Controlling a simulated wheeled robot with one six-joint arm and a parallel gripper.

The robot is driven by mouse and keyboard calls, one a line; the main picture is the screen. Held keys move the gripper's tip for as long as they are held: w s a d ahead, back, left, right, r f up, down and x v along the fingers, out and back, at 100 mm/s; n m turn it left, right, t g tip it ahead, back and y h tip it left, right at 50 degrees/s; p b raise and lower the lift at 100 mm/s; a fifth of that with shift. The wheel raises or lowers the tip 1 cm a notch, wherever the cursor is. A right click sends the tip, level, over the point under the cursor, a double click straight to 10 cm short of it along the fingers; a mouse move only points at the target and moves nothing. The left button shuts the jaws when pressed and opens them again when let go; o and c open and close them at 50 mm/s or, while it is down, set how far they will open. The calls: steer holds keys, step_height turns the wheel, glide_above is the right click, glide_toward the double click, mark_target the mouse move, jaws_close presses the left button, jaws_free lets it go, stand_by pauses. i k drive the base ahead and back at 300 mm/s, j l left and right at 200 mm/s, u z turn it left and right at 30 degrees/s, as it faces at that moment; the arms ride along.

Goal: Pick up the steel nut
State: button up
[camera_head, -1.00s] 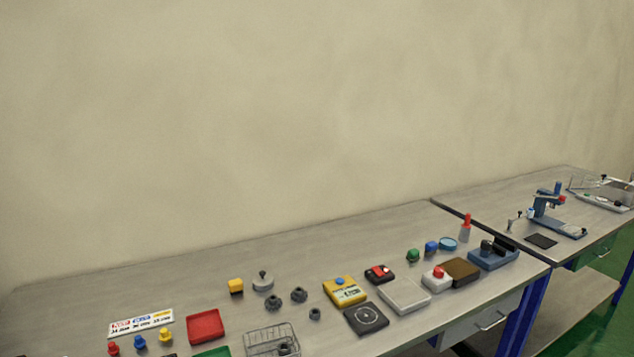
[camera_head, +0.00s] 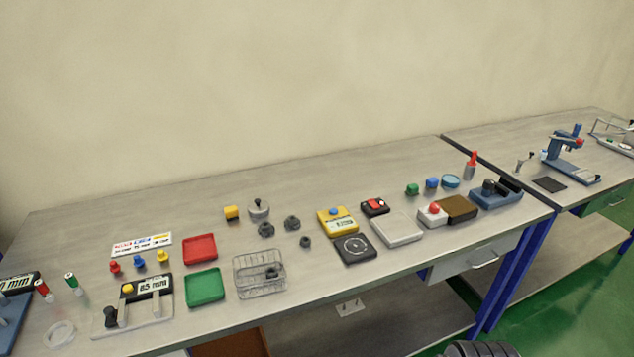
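Several small dark grey metal pieces are on the workbench (camera_head: 390,170). One grey piece (camera_head: 266,230) lies below a round grey lidded weight-like object (camera_head: 259,208), another grey piece (camera_head: 292,223) lies to its right, and a smaller grey piece (camera_head: 305,242) lies nearer the front. One more dark piece (camera_head: 273,271) lies in the wire basket (camera_head: 247,287). They are nut-like, but too small to tell which is the steel nut. My gripper is not in view.
Red (camera_head: 200,249) and green (camera_head: 206,287) trays stand left of the basket. A yellow meter (camera_head: 337,221) and a black square plate (camera_head: 355,249) stand right of the grey pieces. The back of the bench is clear. A dark ribbed round thing (camera_head: 480,349) shows at the bottom edge.

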mark_target(305, 240)
steer(key=i+l+u, duration=0.2)
steer(key=i+u, duration=0.2)
steer(key=i, duration=0.15)
steer(key=i+l+u, duration=0.4)
steer(key=i, duration=0.1)
